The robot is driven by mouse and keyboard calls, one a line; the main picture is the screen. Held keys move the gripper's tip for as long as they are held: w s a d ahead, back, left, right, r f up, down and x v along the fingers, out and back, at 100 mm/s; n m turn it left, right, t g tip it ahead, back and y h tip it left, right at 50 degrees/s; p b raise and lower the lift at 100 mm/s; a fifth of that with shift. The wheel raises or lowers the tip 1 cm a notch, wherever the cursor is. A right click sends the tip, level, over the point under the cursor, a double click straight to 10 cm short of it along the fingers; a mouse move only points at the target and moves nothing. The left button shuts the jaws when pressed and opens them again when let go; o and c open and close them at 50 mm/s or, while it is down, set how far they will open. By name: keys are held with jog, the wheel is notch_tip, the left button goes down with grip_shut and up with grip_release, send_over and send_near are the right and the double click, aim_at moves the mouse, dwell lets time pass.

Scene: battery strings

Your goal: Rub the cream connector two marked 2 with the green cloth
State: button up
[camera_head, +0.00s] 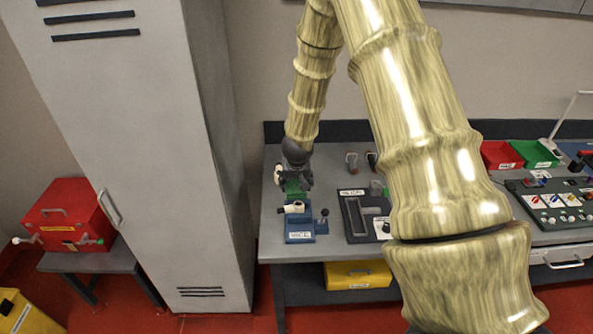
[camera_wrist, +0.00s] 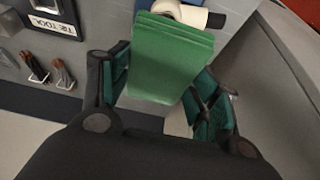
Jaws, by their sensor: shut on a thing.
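My gripper (camera_head: 294,180) is over the left end of the bench. It is shut on the green cloth (camera_wrist: 172,58), a folded block between the fingers in the wrist view. The cloth also shows below the gripper in the head view (camera_head: 293,190). A cream connector (camera_head: 293,208) with a dark end lies across the top of the blue vice (camera_head: 300,228). In the wrist view the cream connector (camera_wrist: 187,13) is just beyond the cloth's far edge, partly hidden by it. I cannot tell whether they touch. No number 2 is readable on it.
A dark tool tray (camera_head: 352,222) lies right of the vice, with hooked items (camera_head: 351,160) behind. A tall grey locker (camera_head: 170,150) stands close on the left. Red (camera_head: 500,156) and green (camera_head: 534,153) bins are at the far right. My arm hides the middle bench.

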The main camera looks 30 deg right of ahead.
aim_at(297, 181)
jog(key=shift+w+d+r, duration=0.1)
jog(key=shift+w+r, duration=0.15)
jog(key=shift+r, duration=0.35)
jog(key=shift+d+r, duration=0.1)
jog(key=shift+r, duration=0.3)
jog(key=shift+s+a+r, duration=0.2)
jog(key=shift+r, duration=0.35)
jog(key=shift+w+d+f, duration=0.1)
jog(key=shift+d+f, duration=0.05)
